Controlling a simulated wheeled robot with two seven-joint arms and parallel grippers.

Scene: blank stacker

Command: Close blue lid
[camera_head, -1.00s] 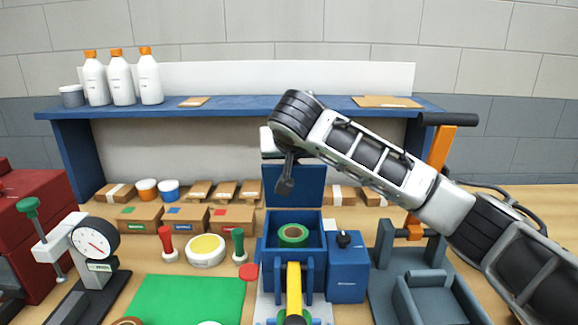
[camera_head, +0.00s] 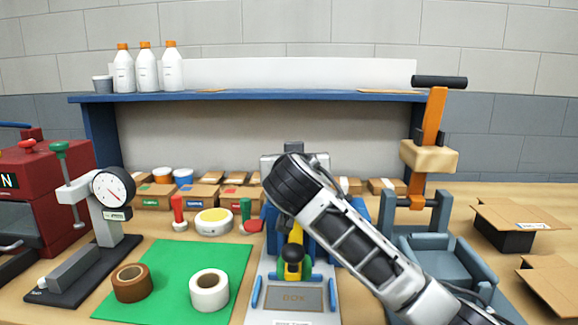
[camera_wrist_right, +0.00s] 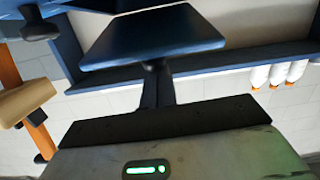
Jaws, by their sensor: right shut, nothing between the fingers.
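The blue box (camera_head: 268,222) stands in the middle of the bench, mostly hidden behind my right arm in the head view. Its lid is hidden there. In the right wrist view a flat blue panel, which looks like the lid (camera_wrist_right: 150,38), lies just beyond my right gripper (camera_wrist_right: 152,66). The narrow dark fingers are shut and empty, at or very near the panel's edge; I cannot tell whether they touch. In the head view the gripper is mostly hidden below my wrist. My left gripper is not in view.
A yellow lever with a black knob (camera_head: 292,254) stands before the box. A grey press with an orange post (camera_head: 434,130) is at the right, a dial gauge (camera_head: 113,188) at the left. A green mat (camera_head: 170,268) holds tape rolls. A blue shelf (camera_head: 250,97) spans the back.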

